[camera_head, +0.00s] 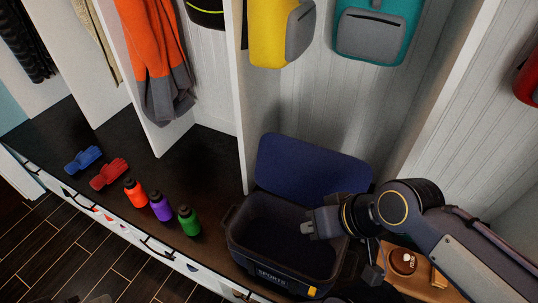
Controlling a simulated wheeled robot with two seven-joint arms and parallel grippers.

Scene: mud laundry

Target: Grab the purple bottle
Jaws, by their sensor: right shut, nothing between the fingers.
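The purple bottle (160,206) stands upright on the dark bench, between an orange bottle (135,193) and a green bottle (188,220). All of these have black caps. My right gripper (306,228) is over the open cooler bin (240,247), to the right of the bottles and apart from them. It is shut and empty, pointing left. My left gripper is not in view.
The cooler's blue lid (300,166) stands raised behind it. Blue gloves (83,159) and red gloves (109,174) lie left of the bottles. A wooden tray (392,279) is at the lower right. Upright white dividers split the bench. Jackets and bags hang above.

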